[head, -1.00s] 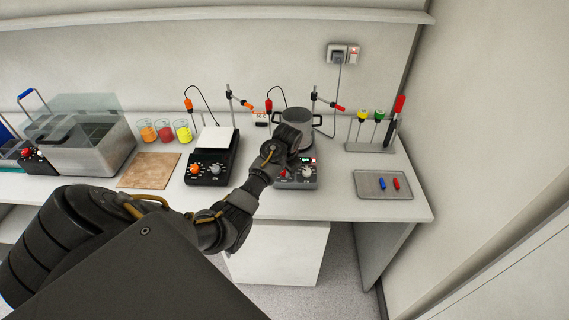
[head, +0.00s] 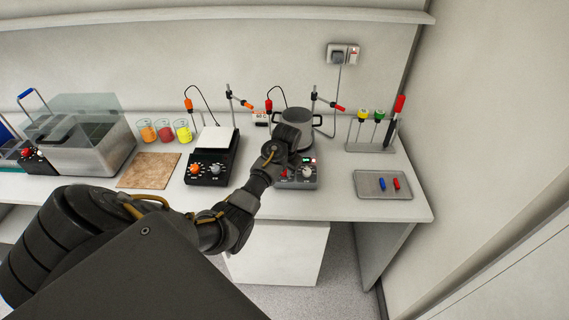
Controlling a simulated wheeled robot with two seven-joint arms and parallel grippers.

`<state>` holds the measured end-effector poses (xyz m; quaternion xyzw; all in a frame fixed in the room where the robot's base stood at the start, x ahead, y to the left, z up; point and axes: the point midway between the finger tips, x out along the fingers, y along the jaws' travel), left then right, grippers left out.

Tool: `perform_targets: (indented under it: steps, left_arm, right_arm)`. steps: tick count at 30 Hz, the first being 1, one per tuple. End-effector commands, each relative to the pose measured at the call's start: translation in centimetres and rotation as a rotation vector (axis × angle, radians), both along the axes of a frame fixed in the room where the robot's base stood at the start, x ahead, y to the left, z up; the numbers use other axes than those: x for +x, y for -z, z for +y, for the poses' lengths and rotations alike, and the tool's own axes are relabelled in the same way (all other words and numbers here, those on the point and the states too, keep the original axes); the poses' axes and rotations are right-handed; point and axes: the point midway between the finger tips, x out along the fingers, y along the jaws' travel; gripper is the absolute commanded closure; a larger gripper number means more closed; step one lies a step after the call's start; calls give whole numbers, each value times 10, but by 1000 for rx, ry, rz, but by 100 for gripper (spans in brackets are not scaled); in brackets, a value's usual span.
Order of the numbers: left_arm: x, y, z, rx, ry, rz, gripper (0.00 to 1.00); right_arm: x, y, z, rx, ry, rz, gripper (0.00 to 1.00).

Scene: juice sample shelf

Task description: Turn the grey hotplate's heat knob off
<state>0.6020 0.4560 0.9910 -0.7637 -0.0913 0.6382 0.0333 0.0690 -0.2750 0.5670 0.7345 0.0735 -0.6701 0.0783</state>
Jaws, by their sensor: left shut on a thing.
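The grey hotplate (head: 312,182) stands on the bench with a grey two-handled pot (head: 299,118) on top. Its front panel has a red knob (head: 284,174) on the left, partly hidden by my gripper, a pale knob (head: 307,173) on the right and a small green display (head: 307,160). My left gripper (head: 287,164) is over the left part of the panel, at the red knob. Its fingers are mostly hidden by its own wrist, and it is shut on the red knob as far as I can see. My right gripper is out of view.
A black hotplate (head: 208,180) with a white top and an orange knob stands to the left. A tray (head: 368,191) with a blue and a red piece lies to the right. Glass beakers (head: 165,132), a brown mat (head: 148,171) and a tool rack (head: 370,148) are nearby.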

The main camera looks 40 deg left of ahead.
Motion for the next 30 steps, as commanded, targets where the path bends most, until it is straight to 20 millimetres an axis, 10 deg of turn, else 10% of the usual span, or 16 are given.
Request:
perform_targets:
  steps: [5, 17, 30]
  left_arm:
    - [0, 0, 0, 0, 0, 0, 49]
    - [0, 0, 0, 15, 58, 11, 48]
    - [0, 0, 1, 236, 905, 179, 48]
  right_arm:
    - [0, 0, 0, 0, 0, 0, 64]
    - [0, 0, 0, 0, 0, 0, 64]
    - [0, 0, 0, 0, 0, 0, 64]
